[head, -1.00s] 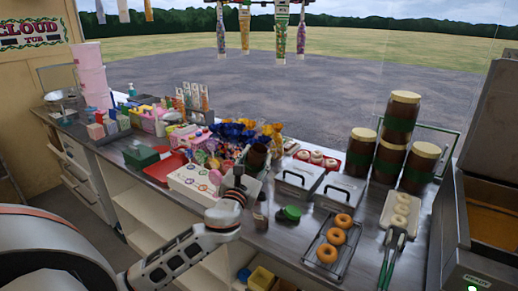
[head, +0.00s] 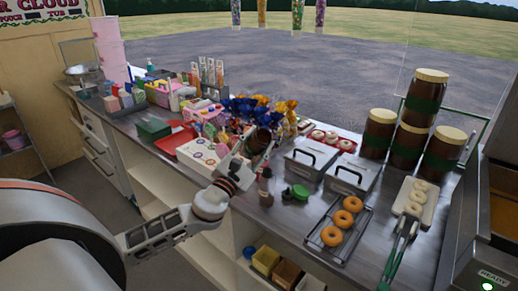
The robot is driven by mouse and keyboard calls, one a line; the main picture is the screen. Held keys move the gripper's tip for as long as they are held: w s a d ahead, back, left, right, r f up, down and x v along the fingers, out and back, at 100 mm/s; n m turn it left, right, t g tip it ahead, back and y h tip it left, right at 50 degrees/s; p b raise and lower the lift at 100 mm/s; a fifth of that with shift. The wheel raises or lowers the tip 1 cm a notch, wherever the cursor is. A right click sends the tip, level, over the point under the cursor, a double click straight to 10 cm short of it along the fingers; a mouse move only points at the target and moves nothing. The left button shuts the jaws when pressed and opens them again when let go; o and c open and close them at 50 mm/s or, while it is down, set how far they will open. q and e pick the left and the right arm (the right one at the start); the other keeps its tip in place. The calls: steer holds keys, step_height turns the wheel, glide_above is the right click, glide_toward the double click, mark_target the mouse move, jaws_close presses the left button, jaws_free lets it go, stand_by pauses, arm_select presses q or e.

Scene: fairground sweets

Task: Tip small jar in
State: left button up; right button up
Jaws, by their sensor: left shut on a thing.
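A small dark brown jar (head: 259,140) is tilted at the end of my left arm, above the counter's middle. My left gripper (head: 246,160) is shut on it, and the gripper hides its lower part. The fingertips are too small to make out clearly. The jar is close to the blue and yellow wrapped sweets behind it. A green lid (head: 300,191) lies on the counter to the right of the gripper. My right gripper is not in view.
Two lidded steel tubs (head: 309,158) stand right of the jar. A small dark bottle (head: 265,187) stands in front of them. Doughnuts lie on a wire rack (head: 325,240). Large brown jars (head: 410,143) are stacked behind. A white box (head: 200,153) is left of the gripper.

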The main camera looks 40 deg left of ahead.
arm_select(q)
steer(key=m+b, duration=0.1)
steer(key=f+m+h+b, duration=0.1)
steer(key=b, duration=0.1)
steer(key=m+b, duration=0.1)
steer(key=shift+w+a+f+m+t+b, duration=0.1)
steer(key=shift+a+f+m+t+b, duration=0.1)
steer(key=shift+f+m+t+b, duration=0.15)
steer(key=shift+f+m+h+b, duration=0.1)
steer(key=shift+m+h+b, duration=0.25)
steer(key=shift+h+b, duration=0.05)
steer(key=shift+m+b, duration=0.35)
steer(key=shift+m, duration=0.05)
steer(key=shift+t, duration=0.25)
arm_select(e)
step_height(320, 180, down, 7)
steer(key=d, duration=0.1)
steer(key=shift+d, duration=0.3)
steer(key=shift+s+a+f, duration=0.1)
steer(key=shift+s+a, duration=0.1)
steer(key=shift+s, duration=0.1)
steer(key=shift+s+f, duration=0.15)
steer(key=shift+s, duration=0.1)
arm_select(q)
steer(key=shift+r+m+h, duration=0.2)
steer(key=shift+m+h, duration=0.4)
steer(key=shift+m, duration=0.1)
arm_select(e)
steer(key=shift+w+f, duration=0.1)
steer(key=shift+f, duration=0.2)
